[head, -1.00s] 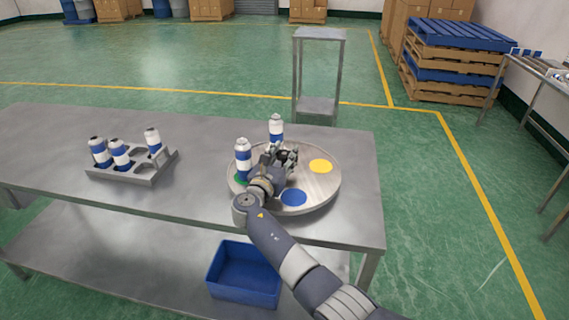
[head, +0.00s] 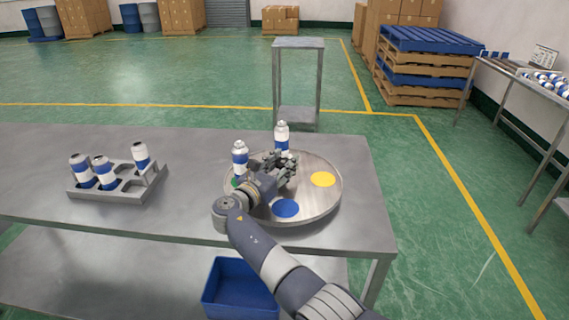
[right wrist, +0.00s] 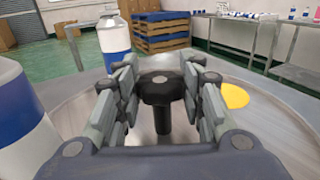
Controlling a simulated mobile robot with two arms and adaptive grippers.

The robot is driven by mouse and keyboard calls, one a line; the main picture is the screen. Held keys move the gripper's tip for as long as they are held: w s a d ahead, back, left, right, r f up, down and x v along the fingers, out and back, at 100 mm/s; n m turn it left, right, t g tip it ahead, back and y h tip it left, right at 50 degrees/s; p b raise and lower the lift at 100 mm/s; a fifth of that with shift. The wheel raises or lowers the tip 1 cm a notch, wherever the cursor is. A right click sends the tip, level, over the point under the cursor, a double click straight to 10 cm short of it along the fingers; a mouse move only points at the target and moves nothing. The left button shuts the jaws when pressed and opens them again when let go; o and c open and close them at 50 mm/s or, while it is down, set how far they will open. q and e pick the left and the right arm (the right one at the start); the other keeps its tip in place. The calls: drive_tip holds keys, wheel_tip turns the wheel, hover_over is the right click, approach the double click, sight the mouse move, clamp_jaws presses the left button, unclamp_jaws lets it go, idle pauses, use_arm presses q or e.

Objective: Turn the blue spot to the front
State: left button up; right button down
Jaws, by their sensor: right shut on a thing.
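The round turntable (head: 320,205) sits on the steel table. Its blue spot (head: 285,208) is at the near edge, close to the middle of the front. The yellow spot (head: 323,180) is at the right. A green spot (head: 235,183) shows partly at the left. My right gripper (head: 284,166) is over the turntable's middle. In the right wrist view its fingers are shut on a black knob (right wrist: 160,88) standing on a post. My left gripper is out of view.
A grey rack (head: 118,190) with several cans stands at the left of the steel table (head: 200,210). A blue bin (head: 240,290) is below the table's front. A small stand (head: 298,45) is behind. The table between rack and turntable is clear.

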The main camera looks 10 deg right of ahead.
sight(283, 162)
idle(0.3)
drive_tip(key=c, duration=1)
unclamp_jaws()
drive_tip(key=shift+r, duration=0.15)
wheel_tip(283, 162, up, 10)
drive_tip(key=shift+f, duration=0.15)
